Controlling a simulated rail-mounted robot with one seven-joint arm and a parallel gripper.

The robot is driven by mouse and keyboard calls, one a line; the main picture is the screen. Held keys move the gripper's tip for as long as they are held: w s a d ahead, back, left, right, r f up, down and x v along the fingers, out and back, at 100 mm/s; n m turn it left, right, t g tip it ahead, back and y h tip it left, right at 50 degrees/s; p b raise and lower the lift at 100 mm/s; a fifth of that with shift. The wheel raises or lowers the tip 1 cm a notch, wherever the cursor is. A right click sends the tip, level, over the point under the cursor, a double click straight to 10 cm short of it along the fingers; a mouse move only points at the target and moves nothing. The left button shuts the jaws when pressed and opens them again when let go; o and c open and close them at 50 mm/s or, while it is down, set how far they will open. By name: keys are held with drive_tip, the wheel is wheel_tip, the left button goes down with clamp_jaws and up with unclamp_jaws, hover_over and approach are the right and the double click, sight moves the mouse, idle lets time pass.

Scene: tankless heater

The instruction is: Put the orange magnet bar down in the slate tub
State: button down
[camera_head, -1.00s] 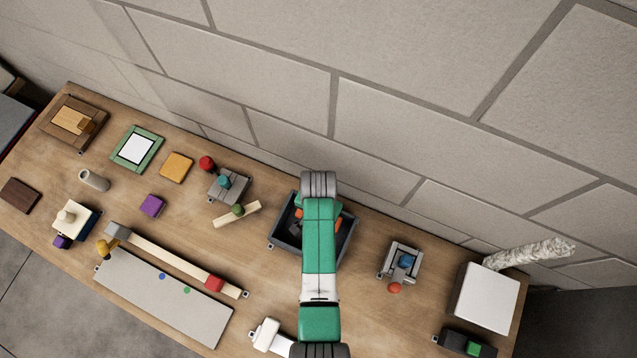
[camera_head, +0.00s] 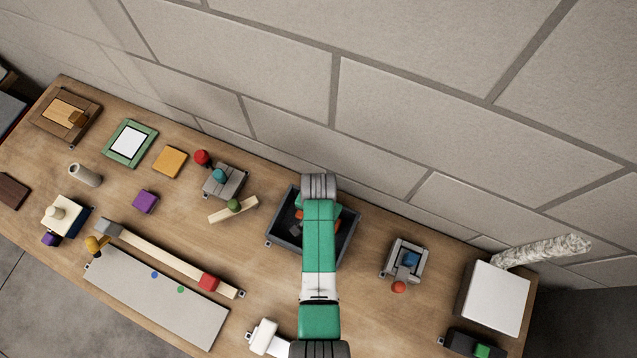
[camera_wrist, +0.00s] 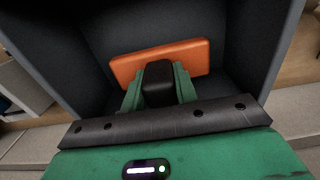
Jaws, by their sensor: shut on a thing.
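The slate tub (camera_head: 281,240) stands on the wooden table, right of its middle in the head view. My arm reaches over it and hides much of its inside. In the wrist view the tub's dark walls (camera_wrist: 50,50) surround my gripper (camera_wrist: 160,72). The orange magnet bar (camera_wrist: 190,52) lies crosswise at the fingertips, inside the tub walls. My gripper is shut on it, at a dark block on the bar's near side. In the head view only small orange patches show beside my arm. Whether the bar touches the tub floor I cannot tell.
A grey fixture with a blue knob (camera_head: 410,260) and a red ball stands right of the tub. A white-topped box (camera_head: 497,297) is farther right. A pale stick with a green knob (camera_head: 234,208) lies to the left. The wall rises close behind the table.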

drive_tip(key=shift+f+b, duration=0.4)
drive_tip(key=shift+f, duration=0.1)
drive_tip(key=c, duration=1)
unclamp_jaws()
wheel_tip(320, 180, up, 8)
drive_tip(key=shift+f+p, duration=0.1)
drive_tip(key=shift+p, duration=0.7)
